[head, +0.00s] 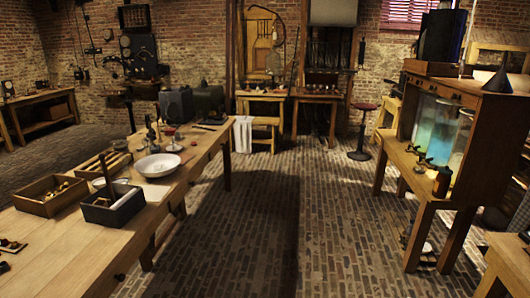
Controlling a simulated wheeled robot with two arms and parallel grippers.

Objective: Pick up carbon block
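I cannot pick out the carbon block for certain. A dark open box (125,213) on the long wooden table (75,252) at the left holds small pieces, with a dark upright rod by it. A wooden compartment box (40,207) with small parts stands to its left. A large dark block-shaped object (436,37) sits on top of the wooden jar rack (476,90) at the right, and I cannot tell its material. Neither of my grippers is in view.
A white bowl (157,164), a wooden tray (103,163) and several small instruments stand on the left table. The rack holds glowing glass jars (436,128). A red-topped stool (362,130) stands at the back. The brick floor (320,215) between table and rack is clear.

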